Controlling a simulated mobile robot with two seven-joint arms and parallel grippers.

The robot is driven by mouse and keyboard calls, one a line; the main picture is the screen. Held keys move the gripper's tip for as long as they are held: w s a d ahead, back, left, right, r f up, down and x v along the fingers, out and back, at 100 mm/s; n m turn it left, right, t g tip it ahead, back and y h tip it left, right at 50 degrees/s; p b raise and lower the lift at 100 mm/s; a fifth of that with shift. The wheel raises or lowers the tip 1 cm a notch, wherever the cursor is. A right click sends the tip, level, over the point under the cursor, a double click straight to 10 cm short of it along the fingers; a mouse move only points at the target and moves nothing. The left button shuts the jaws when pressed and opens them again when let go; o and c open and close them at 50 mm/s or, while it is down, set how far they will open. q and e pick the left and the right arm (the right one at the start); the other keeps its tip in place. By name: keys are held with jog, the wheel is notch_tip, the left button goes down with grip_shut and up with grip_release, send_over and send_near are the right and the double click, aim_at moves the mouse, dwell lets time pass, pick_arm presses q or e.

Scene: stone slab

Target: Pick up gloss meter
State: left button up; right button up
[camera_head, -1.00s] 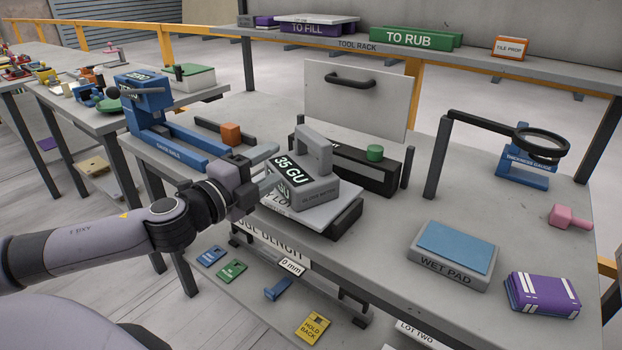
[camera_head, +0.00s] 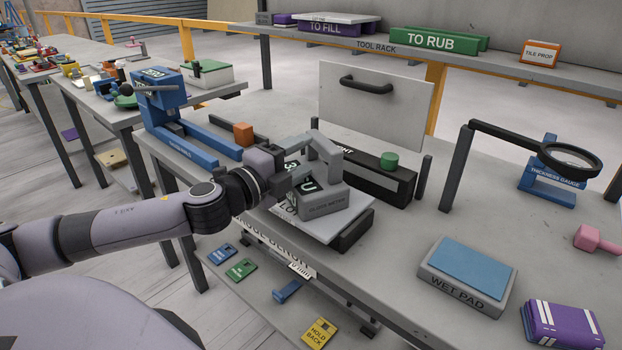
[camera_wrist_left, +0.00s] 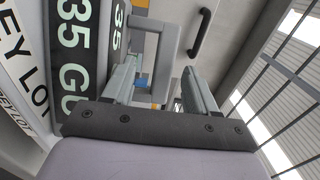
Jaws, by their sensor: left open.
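The gloss meter (camera_head: 322,200) is a grey box with a dark display and a grey arched handle (camera_head: 324,150) on top. It rests on a pale slab (camera_head: 345,218) on the bench. My left gripper (camera_head: 300,157) is open at the meter's upper left side, close to the handle. In the left wrist view the handle (camera_wrist_left: 155,45) stands ahead of the open left gripper (camera_wrist_left: 160,85), in front of and partly between its fingers. The display (camera_wrist_left: 72,70) reading "35 GU" is at the left there. I cannot tell whether the fingers touch the handle. My right gripper is not in view.
A black box with a green knob (camera_head: 389,160) and an upright panel with a handle (camera_head: 376,108) stand behind the meter. The wet pad (camera_head: 465,275) is at the right, with bare bench between.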

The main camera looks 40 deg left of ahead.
aim_at(316, 145)
pick_arm(q)
jog(key=shift+w+d+r+p, duration=0.1)
jog(key=shift+w+r+p, duration=0.15)
jog(key=shift+w, duration=0.25)
jog(key=shift+w+r+p, duration=0.1)
jog(key=shift+w+p, duration=0.1)
jog(key=shift+w, duration=0.35)
jog(key=shift+w+d+r+p, duration=0.1)
jog(key=shift+w+r+p, duration=0.15)
jog(key=shift+w, duration=0.25)
jog(key=shift+w+f, duration=0.25)
jog(key=shift+w, duration=0.7)
grip_shut()
